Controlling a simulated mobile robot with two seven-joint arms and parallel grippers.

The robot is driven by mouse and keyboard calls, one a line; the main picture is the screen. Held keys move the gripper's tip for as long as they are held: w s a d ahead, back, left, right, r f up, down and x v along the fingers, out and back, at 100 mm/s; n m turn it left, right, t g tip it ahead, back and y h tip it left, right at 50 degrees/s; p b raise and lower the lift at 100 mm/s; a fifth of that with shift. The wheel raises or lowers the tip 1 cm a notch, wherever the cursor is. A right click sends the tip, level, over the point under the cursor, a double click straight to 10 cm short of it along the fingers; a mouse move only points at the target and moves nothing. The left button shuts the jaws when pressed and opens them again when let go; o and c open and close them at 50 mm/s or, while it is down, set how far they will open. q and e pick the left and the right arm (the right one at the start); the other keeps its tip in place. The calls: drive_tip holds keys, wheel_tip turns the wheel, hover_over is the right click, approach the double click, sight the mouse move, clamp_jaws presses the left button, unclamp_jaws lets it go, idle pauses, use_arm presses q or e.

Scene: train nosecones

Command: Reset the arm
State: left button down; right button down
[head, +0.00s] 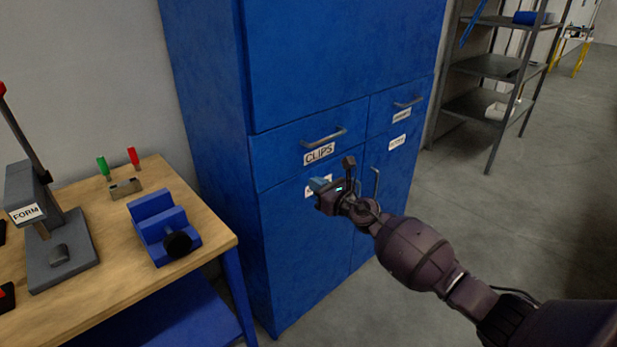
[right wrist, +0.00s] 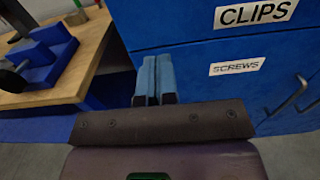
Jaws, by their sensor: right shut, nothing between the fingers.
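My right arm reaches in from the lower right in the head view. Its gripper (head: 318,184) is in front of the blue cabinet (head: 215,120), below the drawer labelled CLIPS (head: 290,148). In the right wrist view the two blue fingers (right wrist: 155,78) lie side by side, shut with nothing between them. The cabinet front is beyond them, with the CLIPS label (right wrist: 255,13) and a SCREWS label (right wrist: 238,67). The gripper partly covers a label in the head view. My left gripper is not in view.
A wooden workbench (head: 215,228) at the left holds a blue vise (head: 162,228), a grey press marked FORM (head: 62,252), and red and green items in a small holder (head: 125,188). Grey shelving (head: 490,66) stands behind at the right. The floor (head: 500,200) right of the cabinet is clear.

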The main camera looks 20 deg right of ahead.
drive_tip(key=shift+s+d, duration=0.1)
drive_tip(key=shift+s, duration=0.25)
drive_tip(key=shift+m, duration=0.3)
wheel_tip(320, 180, up, 5)
drive_tip(key=s+m+t+h, duration=0.1)
drive_tip(key=m+t+h, duration=0.1)
drive_tip(key=m, duration=1)
drive_tip(key=s+f+m+g+h, duration=0.1)
drive_tip(key=s+f+m+g, duration=0.1)
drive_tip(key=s+f+m, duration=0.6)
drive_tip(key=s+d+f+m+g+h, duration=0.1)
drive_tip(key=s+f+m, duration=0.8)
drive_tip(key=s, duration=0.9)
drive_tip(key=s+f+m+g+h, duration=0.3)
drive_tip(key=s+f+m, duration=0.6)
drive_tip(key=s, duration=0.4)
drive_tip(key=shift+s+d+m+g, duration=0.15)
drive_tip(key=shift+m+g, duration=0.35)
drive_tip(key=shift+g, duration=0.1)
drive_tip(key=shift+f, duration=0.1)
